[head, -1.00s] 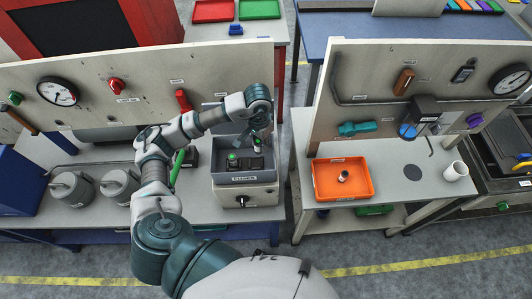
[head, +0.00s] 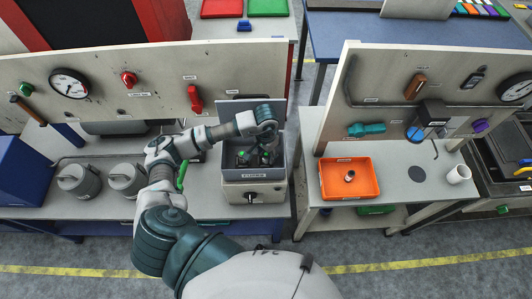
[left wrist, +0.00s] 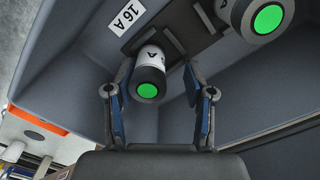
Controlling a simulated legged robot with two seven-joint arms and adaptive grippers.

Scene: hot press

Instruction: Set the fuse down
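A grey open box (head: 255,174) stands on the left bench in the head view. Two fuses with green ends show in it, a left one (head: 241,154) and a right one (head: 266,156). My left gripper (head: 264,144) points down into the box. In the left wrist view, the gripper (left wrist: 158,85) has its fingers apart on either side of a white and black fuse (left wrist: 149,80). A gap shows at the right finger. This fuse stands at a dark holder by a "16 A" label (left wrist: 126,17); its base is partly hidden. Another fuse (left wrist: 266,18) is at upper right. My right gripper is not in view.
The box's raised grey lid (head: 280,112) is behind my wrist. A black knob (head: 250,197) is on the front below. Two grey pots (head: 78,180) stand to the left. An orange tray (head: 338,188) is on the right bench, across a gap.

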